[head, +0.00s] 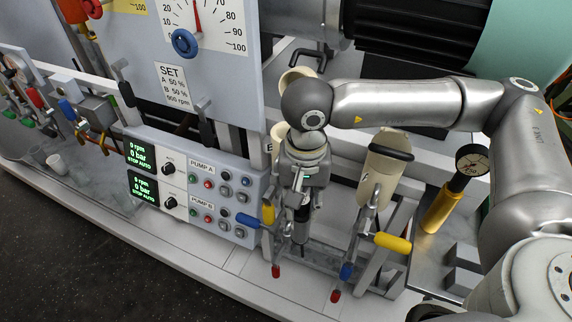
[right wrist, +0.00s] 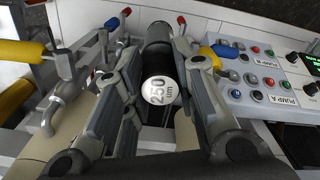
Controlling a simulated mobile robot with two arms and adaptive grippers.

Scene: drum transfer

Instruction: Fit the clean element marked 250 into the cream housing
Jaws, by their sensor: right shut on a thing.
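My right gripper (head: 300,212) points down beside the pump panel and is shut on the element, a dark cylinder (head: 302,232). In the right wrist view the element's white end disc (right wrist: 159,91) reads 250 and faces the camera, between the fingers. A cream housing (head: 379,168) with a black handle on top stands to the right of the gripper. Another cream body (head: 280,136) shows partly behind my right arm; most of it is hidden. I cannot tell whether the element touches any housing. My left gripper is out of view.
Yellow-handled (head: 393,243) and blue-handled (head: 236,219) levers stick out close around the gripper. A pressure gauge (head: 472,160) on a yellow post stands at right. The pump panel (head: 196,187) is at left. A bare pale ledge (head: 215,262) runs along the front.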

